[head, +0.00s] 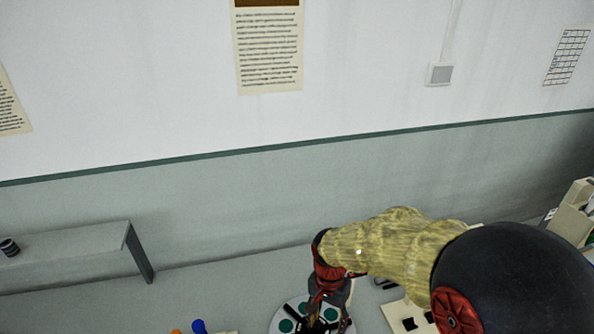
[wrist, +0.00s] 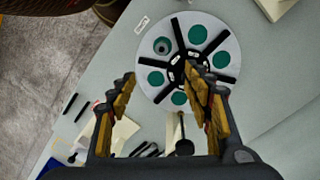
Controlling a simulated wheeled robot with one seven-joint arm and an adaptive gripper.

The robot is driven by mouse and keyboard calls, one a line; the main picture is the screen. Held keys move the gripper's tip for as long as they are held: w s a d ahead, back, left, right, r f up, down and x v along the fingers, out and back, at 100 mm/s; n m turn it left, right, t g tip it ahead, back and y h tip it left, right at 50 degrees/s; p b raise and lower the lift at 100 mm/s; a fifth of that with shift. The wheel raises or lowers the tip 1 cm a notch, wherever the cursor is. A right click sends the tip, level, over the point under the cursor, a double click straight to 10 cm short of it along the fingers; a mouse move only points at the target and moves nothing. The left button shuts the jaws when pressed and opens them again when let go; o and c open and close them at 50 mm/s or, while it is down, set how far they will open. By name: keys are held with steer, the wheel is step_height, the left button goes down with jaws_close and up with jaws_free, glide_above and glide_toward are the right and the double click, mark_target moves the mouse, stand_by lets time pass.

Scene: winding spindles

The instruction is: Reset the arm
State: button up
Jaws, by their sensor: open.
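My gripper (wrist: 165,103) is open in the wrist view, its two yellow-padded fingers apart with nothing held between them. It hangs above a round light-grey plate (wrist: 229,57) with a black spoked piece (wrist: 181,58) and several green discs (wrist: 197,34). In the head view my gripper reaches down over the same plate (head: 279,325) at the bottom edge, and my arm hides part of it. A dark rod with a round knob (wrist: 183,146) shows between the fingers near the bottom of the wrist view; I cannot tell what it belongs to.
A grey shelf (head: 70,243) with a small dark cylinder (head: 9,247) stands at the left. Orange and blue items (head: 198,326) lie left of the plate. A cream block with black parts (head: 398,316) is to its right. Beige boxes (head: 572,215) stand far right.

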steer(key=s+d+r+n+t+b, duration=0.6)
steer(key=s+d+r+b, duration=0.4)
steer(key=s, duration=0.4)
steer(key=shift+d+r+t+b, duration=0.15)
steer(key=shift+d+t+b, duration=0.3)
steer(key=shift+b, duration=0.75)
